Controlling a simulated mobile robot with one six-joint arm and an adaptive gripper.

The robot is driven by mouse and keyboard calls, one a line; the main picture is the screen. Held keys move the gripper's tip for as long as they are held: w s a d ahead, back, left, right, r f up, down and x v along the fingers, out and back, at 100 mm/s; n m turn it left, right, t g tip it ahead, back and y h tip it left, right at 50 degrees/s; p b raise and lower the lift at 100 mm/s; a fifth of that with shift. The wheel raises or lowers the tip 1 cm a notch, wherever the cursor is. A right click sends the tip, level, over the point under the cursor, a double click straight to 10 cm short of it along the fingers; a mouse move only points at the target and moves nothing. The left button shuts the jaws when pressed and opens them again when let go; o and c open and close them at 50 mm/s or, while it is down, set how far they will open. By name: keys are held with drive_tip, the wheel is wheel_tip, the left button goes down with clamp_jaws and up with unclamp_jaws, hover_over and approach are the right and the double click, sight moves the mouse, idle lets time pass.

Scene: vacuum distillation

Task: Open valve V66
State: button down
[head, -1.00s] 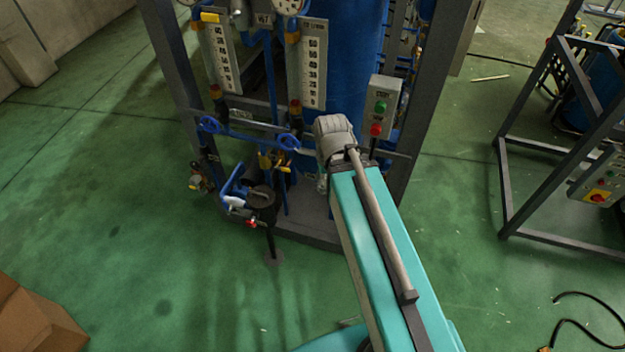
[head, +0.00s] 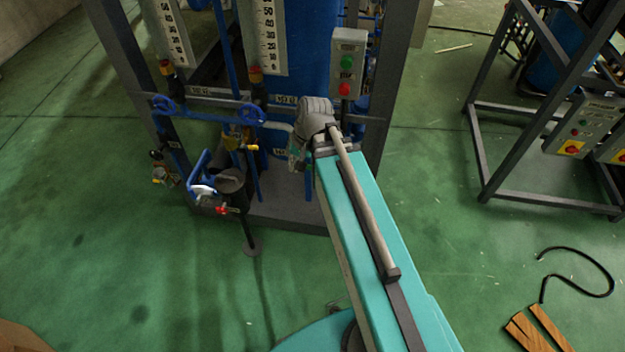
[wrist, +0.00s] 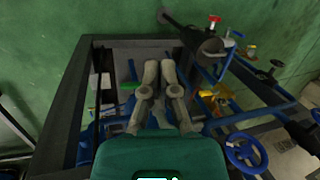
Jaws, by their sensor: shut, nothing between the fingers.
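My gripper (wrist: 158,78) is shut and empty, with its two fingertips close together over the frame's base in the wrist view. In the head view it is mostly hidden behind my arm. No tag reading V66 is legible, so I cannot tell which valve it is. Two blue handwheels (head: 251,115) sit on the front pipe; one shows at lower right in the wrist view (wrist: 245,152). Left of my gripper in the head view are a yellow-handled valve (head: 234,143) and, lower, a red-handled valve (head: 222,210). The red handle is at upper right in the wrist view (wrist: 214,19).
A box with green and red buttons (head: 347,64) stands on the rig just behind my arm. A dark frame post (head: 397,80) is to its right. A second frame (head: 482,160) stands at right. Green floor is open at front left. Wooden pieces (head: 540,330) lie at lower right.

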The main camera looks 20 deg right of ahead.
drive_tip(key=w+d+f+m+t+y+b, duration=0.4)
drive_tip(key=f+m+b, duration=0.3)
drive_tip(key=f+b, duration=0.7)
drive_tip(key=w+d+f+m+t+y+b, duration=0.1)
drive_tip(key=w+d+f+m+y+b, duration=0.45)
drive_tip(key=b, duration=1.45)
drive_tip(key=d+f+m+t+y+b, duration=0.5)
drive_tip(key=f+b, duration=0.5)
drive_tip(key=b, duration=0.6)
drive_tip(key=shift+s+d+m+b, duration=0.45)
drive_tip(key=shift+d+m, duration=0.8)
drive_tip(key=shift+d, duration=0.6)
drive_tip(key=shift+a, duration=0.15)
drive_tip(key=w+a+r+p, duration=0.5)
drive_tip(key=a+r+p, duration=0.1)
drive_tip(key=a, duration=0.2)
drive_tip(key=shift+r+p, duration=0.2)
drive_tip(key=shift+p, duration=0.1)
